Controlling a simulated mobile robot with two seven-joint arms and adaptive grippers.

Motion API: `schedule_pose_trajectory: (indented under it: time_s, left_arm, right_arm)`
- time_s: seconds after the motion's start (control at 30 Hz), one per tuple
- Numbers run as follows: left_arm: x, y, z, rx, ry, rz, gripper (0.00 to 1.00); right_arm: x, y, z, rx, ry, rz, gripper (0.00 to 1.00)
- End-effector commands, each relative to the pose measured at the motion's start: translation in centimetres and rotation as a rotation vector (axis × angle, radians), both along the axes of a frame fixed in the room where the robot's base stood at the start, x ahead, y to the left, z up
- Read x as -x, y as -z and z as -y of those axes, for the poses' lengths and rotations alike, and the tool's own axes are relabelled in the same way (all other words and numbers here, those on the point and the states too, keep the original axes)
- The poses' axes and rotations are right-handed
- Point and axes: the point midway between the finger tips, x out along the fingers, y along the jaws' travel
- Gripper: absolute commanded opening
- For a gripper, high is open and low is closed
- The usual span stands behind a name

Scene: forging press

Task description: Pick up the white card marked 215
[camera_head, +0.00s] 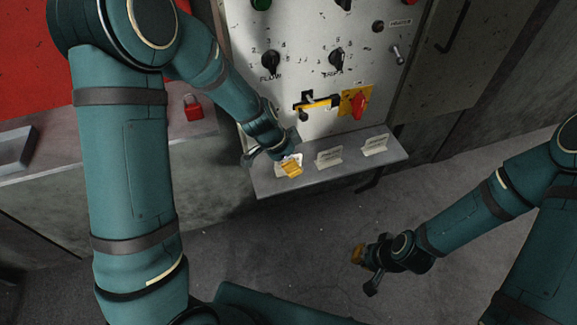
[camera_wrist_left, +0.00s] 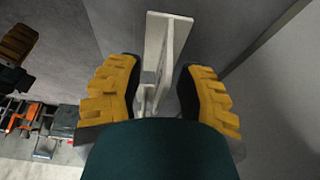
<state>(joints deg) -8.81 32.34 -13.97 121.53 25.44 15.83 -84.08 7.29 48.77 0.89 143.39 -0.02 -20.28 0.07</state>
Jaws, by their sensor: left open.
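Three white cards stand in a row on the grey shelf (camera_head: 255,182) under the control panel in the head view: a left card (camera_head: 281,169), a middle card (camera_head: 328,158) and a right card (camera_head: 375,146). Their print is too small to read, so I cannot tell which is marked 215. My left gripper (camera_head: 291,168) is at the left card and partly hides it. In the left wrist view, its yellow fingers (camera_wrist_left: 160,98) are open, one on each side of a white upright card (camera_wrist_left: 157,45). My right gripper (camera_head: 360,256) hangs over the floor, away from the shelf.
The panel (camera_head: 300,75) above the shelf carries black knobs, a yellow-edged slot and a red switch (camera_head: 360,105). A red padlock (camera_head: 193,107) is at the left ledge. The floor in front of the shelf looks clear.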

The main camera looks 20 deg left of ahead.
Motion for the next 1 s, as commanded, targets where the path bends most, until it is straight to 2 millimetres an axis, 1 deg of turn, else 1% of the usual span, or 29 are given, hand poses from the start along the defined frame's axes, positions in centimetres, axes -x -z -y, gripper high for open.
schedule_pose_trajectory:
  time_s: [0.2, 0.23, 0.27, 0.3, 0.33, 0.37, 0.8, 0.9, 1.0]
  left_arm:
    - [0.0, 0.1, 0.1, 0.001, 0.000, 0.001, 0.37]
    - [0.0, 0.1, 0.1, 0.001, 0.000, 0.001, 0.40]
    - [0.0, 0.1, 0.1, 0.001, 0.000, 0.001, 0.29]
    - [0.0, 0.0, 0.1, 0.001, 0.000, 0.001, 0.15]
    - [0.0, 0.0, 0.1, 0.000, 0.000, 0.000, 0.05]
    - [0.0, 0.0, 0.1, 0.000, 0.000, 0.000, 0.00]
    - [0.0, 0.0, 0.1, 0.001, 0.000, 0.001, 0.00]
    - [0.1, -0.3, 0.2, 0.001, 0.001, 0.001, 0.00]
    - [0.3, -1.1, 0.3, 0.001, 0.002, 0.002, 0.00]
  right_arm:
    - [0.0, 0.0, 0.0, 0.000, 0.000, 0.001, 0.00]
    - [0.0, 0.0, 0.0, 0.000, 0.000, 0.001, 0.00]
    - [0.0, 0.0, 0.0, 0.000, 0.000, 0.001, 0.00]
    - [0.0, 0.0, 0.0, 0.000, 0.000, 0.001, 0.00]
    - [0.0, 0.0, 0.0, 0.000, 0.000, 0.001, 0.00]
    - [0.0, 0.0, 0.0, 0.000, 0.000, 0.001, 0.00]
    - [0.0, 0.0, 0.0, 0.000, 0.000, 0.000, 0.00]
    - [0.0, -0.2, 0.0, 0.000, 0.000, 0.000, 0.00]
    - [0.1, -0.5, 0.0, 0.000, 0.000, -0.001, 0.00]
